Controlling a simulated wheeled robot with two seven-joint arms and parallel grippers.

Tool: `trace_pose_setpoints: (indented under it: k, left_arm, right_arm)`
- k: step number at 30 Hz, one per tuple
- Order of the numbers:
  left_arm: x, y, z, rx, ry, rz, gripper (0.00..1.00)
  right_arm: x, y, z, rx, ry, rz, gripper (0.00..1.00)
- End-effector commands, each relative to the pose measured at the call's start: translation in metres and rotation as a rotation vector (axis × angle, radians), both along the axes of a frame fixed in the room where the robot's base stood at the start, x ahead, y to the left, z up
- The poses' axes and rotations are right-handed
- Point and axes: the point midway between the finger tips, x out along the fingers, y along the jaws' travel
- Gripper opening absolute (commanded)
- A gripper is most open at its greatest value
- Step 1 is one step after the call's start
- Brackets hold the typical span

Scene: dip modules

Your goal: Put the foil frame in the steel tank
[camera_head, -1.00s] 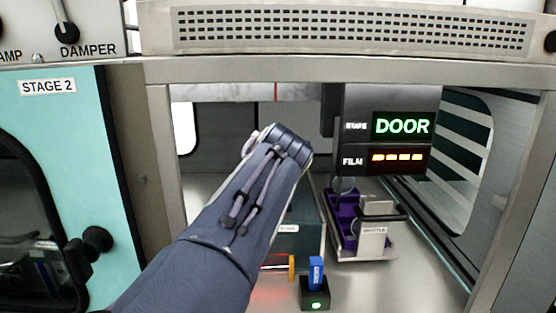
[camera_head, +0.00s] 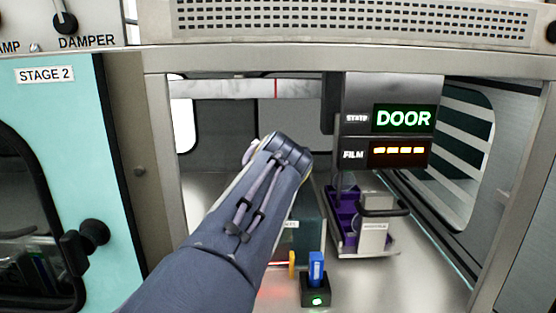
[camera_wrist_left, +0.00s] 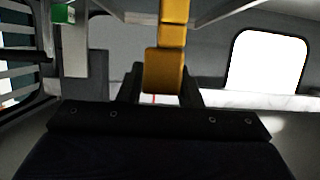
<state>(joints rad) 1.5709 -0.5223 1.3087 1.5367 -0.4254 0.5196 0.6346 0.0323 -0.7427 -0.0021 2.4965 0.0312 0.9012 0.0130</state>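In the left wrist view, my left gripper (camera_wrist_left: 165,88) has its two dark fingers on either side of a yellow-orange piece (camera_wrist_left: 164,70), apparently part of the foil frame, and looks shut on it. The piece runs up out of the picture. In the head view, my left forearm reaches into the steel enclosure and hides this gripper and what it holds. A dark teal-grey box (camera_head: 313,226) with a small white label, partly hidden by the arm, stands inside; I cannot tell whether it is the steel tank. My right gripper is not in view.
A purple-trayed carriage (camera_head: 347,225) with a black handle stands right of the arm, below a DOOR/FILM display (camera_head: 402,119). The enclosure's frame edges border the opening.

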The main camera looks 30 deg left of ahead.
Motion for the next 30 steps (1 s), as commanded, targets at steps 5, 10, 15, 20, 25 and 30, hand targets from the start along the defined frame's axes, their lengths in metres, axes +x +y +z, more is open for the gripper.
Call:
trace_pose_setpoints:
  k: [5, 10, 15, 20, 25, 30]
  left_arm:
    - [0.000, 0.000, 0.000, 0.000, 0.000, 0.000, 0.49]
    - [0.000, 0.000, 0.001, 0.000, 0.000, 0.000, 0.49]
    - [0.000, 0.000, 0.009, 0.001, 0.000, 0.000, 0.49]
    - [-0.010, -0.010, 0.017, 0.003, -0.004, -0.007, 0.49]
    - [-0.040, -0.029, 0.029, 0.003, -0.004, -0.008, 0.49]
    - [-0.070, -0.045, 0.042, 0.003, -0.003, -0.004, 0.49]
  right_arm:
    - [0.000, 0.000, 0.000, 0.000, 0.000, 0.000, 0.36]
    - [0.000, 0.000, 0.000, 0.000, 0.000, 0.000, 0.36]
    - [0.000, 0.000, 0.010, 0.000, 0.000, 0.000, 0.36]
    - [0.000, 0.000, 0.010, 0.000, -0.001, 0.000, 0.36]
    - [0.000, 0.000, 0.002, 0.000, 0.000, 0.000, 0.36]
    - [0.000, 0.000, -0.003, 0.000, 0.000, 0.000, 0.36]
